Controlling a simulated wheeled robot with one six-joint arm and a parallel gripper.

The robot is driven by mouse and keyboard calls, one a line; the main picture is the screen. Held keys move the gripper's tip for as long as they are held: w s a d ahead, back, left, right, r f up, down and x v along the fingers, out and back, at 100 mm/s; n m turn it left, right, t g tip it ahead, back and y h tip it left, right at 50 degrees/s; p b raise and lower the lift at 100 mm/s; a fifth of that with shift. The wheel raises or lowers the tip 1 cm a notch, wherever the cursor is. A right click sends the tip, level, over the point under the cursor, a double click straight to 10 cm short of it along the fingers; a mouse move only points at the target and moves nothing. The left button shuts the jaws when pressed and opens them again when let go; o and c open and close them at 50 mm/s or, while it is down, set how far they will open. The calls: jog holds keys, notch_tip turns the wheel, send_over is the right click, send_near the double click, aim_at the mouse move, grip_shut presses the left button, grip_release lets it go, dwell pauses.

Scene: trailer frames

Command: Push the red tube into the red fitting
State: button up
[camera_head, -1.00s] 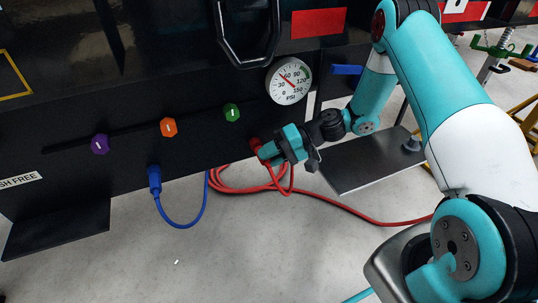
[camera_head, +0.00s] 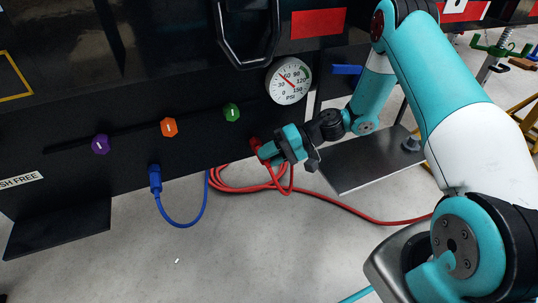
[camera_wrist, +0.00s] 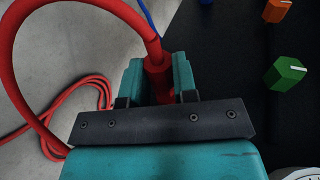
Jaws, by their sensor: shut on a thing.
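The red tube (camera_wrist: 146,24) loops up and over into my gripper (camera_wrist: 158,85) in the wrist view. The gripper's two teal fingers are shut on the red tube's end, a thicker red piece between them. In the head view, my gripper (camera_head: 268,153) is close against the black panel, below and right of the green knob. The red tube (camera_head: 283,182) hangs from it in a loop. A bit of red (camera_head: 255,143) shows at the panel beside the fingertips. I cannot tell whether it is the fitting or the tube end, nor how deep the tube sits.
A round pressure gauge (camera_head: 288,81) is above the gripper. Purple (camera_head: 100,145), orange (camera_head: 168,128) and green (camera_head: 232,112) knobs line the panel. A blue hose (camera_head: 180,224) is plugged in at left. More red hose coils on the floor, which is open in front.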

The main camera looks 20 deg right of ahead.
jog(key=shift+w, duration=0.5)
jog(key=o, duration=0.9)
jog(key=shift+w, duration=0.1)
jog(key=shift+o, duration=0.2)
jog(key=shift+d, duration=0.1)
jog(key=p+v, duration=0.2)
jog(key=v, duration=0.5)
jog(key=shift+d, duration=0.15)
